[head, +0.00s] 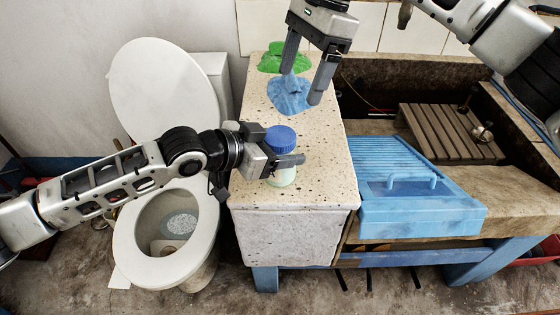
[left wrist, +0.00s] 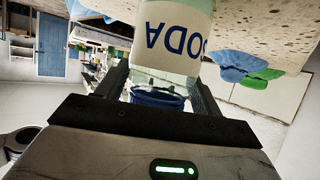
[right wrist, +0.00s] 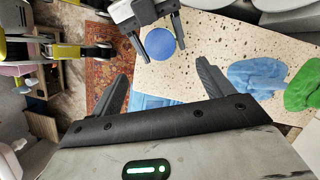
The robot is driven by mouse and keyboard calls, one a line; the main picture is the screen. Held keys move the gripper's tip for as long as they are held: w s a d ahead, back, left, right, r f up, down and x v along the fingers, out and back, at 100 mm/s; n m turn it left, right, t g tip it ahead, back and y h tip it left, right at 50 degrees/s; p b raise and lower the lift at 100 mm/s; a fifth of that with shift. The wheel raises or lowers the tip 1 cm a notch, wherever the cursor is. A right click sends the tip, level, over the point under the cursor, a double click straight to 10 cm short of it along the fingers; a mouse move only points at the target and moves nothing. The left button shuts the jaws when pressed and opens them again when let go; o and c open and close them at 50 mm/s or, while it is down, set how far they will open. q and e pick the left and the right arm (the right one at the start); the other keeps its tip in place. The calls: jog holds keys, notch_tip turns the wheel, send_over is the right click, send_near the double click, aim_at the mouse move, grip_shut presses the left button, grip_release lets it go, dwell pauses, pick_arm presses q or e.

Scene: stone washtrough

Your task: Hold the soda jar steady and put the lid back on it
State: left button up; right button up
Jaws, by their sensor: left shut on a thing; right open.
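The soda jar (head: 283,178), pale glass with a "SODA" label, stands upright near the front of the speckled stone top (head: 310,190). Its label shows inverted in the left wrist view (left wrist: 172,38). The blue lid (head: 280,137) sits level on the jar's mouth; I cannot tell whether it is fully seated. It shows as a blue disc in the right wrist view (right wrist: 160,45). My left gripper (head: 284,161) is shut on the jar just below the lid. My right gripper (head: 301,86) is open and empty, above and behind the jar, over a blue cloth.
The crumpled blue cloth (head: 289,95) and a green cloth (head: 283,60) lie at the back of the stone top. A toilet (head: 165,235) stands to the left. To the right are a blue ribbed cover with a handle (head: 400,215) and a trough with a slatted wooden rack (head: 450,130).

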aim_at(281, 135)
jog(key=x, duration=1)
jog(key=shift+a+f, duration=0.15)
jog(key=shift+f, duration=0.1)
jog(key=c, duration=1.2)
jog(key=o, duration=1.1)
jog(key=shift+r, duration=0.1)
